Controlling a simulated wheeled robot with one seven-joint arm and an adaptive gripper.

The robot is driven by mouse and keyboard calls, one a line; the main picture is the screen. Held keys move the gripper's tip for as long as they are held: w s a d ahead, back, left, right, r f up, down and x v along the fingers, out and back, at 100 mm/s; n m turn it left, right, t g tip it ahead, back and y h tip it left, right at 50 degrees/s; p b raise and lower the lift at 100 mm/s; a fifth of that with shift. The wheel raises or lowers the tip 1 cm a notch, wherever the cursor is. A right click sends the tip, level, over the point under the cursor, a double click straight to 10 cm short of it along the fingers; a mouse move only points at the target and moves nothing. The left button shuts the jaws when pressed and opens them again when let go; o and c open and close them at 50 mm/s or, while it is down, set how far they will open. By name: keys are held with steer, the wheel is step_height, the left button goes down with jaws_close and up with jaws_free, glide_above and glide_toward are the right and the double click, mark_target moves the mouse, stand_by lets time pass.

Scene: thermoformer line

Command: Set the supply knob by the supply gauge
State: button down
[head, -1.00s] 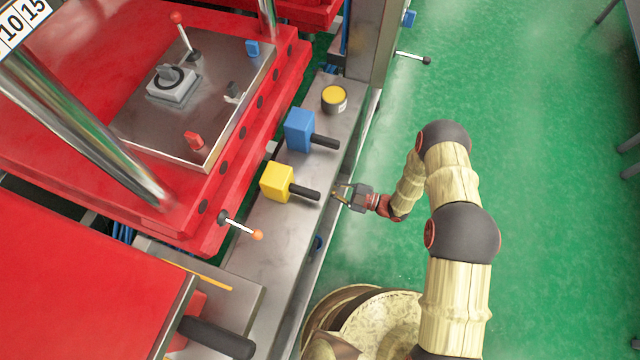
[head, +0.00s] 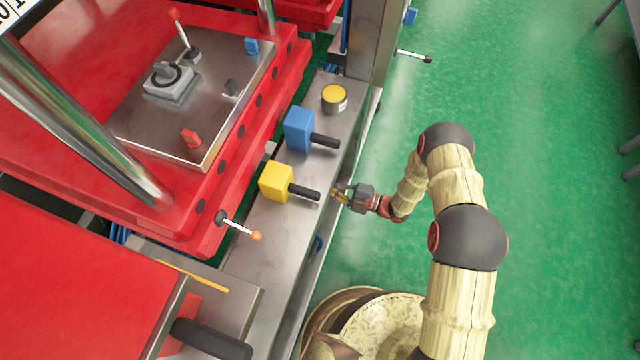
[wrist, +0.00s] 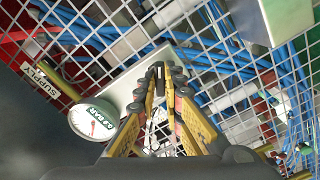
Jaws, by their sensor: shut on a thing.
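In the wrist view the supply gauge (wrist: 92,120) is a small round white dial with a red needle, at the lower left. A green band on it carries a BAR figure too small to read surely. A SUPPLY label (wrist: 42,82) is up and left of it. My gripper (wrist: 160,76), with yellow fingers, is closed to the right of the gauge, its tips together on the supply knob, which is mostly hidden between and behind them. In the head view my gripper (head: 338,194) is at the bench's right side edge; the knob and gauge are hidden there.
A wire mesh (wrist: 215,75) with blue hoses behind it fills the wrist view. On the bench (head: 265,238) are a yellow block (head: 275,182) and a blue block (head: 298,129) with black handles, and a yellow-topped tin (head: 334,98).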

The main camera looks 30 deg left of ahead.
steer(key=n+b, duration=0.1)
steer(key=n, duration=0.3)
steer(key=shift+n+b, duration=0.3)
steer(key=shift+n, duration=0.1)
steer(key=n+b, duration=0.1)
steer(key=n, duration=0.3)
steer(key=shift+n+b, duration=0.4)
steer(key=shift+n, duration=0.3)
steer(key=c, duration=2.3)
jaws_free()
steer(key=shift+c, duration=0.2)
steer(key=o, duration=0.5)
